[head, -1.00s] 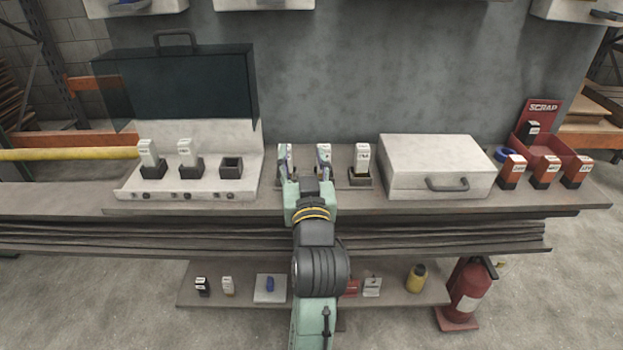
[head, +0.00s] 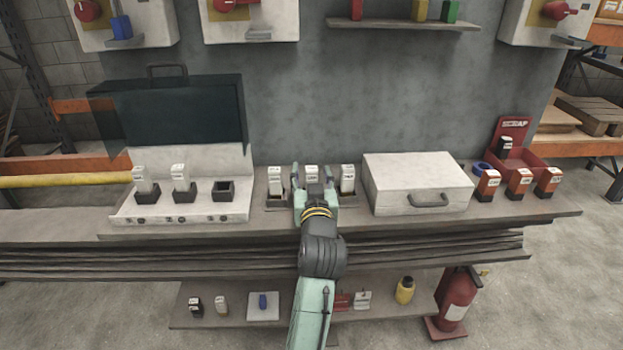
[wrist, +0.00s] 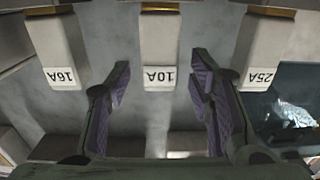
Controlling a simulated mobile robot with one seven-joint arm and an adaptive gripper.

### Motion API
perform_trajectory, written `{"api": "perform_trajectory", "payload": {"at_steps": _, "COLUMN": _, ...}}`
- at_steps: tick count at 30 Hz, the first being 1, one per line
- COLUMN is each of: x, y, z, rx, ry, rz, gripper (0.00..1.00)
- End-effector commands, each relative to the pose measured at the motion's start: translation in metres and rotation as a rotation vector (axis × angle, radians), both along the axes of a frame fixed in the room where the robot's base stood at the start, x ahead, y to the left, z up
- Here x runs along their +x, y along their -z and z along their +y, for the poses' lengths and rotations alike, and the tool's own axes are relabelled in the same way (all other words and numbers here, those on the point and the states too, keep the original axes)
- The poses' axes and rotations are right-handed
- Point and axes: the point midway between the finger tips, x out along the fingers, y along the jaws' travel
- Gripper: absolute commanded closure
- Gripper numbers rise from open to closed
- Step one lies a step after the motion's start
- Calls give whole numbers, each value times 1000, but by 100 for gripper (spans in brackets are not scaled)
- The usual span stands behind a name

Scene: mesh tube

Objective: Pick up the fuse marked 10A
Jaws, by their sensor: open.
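The fuse marked 10A (wrist: 161,50) is a pale block in the middle of a row of three, its label upside down in the wrist view. In the head view it is the middle fuse (head: 312,173), its lower part hidden behind my gripper. My gripper (wrist: 160,97) is open and empty, with one purple-padded finger on each side of the 10A fuse's line. In the head view my gripper (head: 313,188) is in front of the middle fuse. I cannot tell how deep the fuse lies between the fingers.
Fuses marked 16A (wrist: 61,50) and 25A (wrist: 262,50) flank it closely. A white closed case (head: 418,183) stands to the right, an open case (head: 180,215) with two fuses and an empty socket to the left. A red scrap bin (head: 520,165) is at far right.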

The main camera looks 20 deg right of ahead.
Motion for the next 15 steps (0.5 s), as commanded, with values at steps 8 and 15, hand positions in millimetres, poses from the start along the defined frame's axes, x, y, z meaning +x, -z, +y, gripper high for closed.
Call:
{"api": "perform_trajectory", "payload": {"at_steps": 8, "x": 16, "y": 1, "z": -5, "rx": 1, "ry": 1, "rz": 0, "gripper": 52}}
{"api": "perform_trajectory", "payload": {"at_steps": 15, "x": 15, "y": 1, "z": -5, "rx": 0, "ry": 0, "rz": 0, "gripper": 60}}
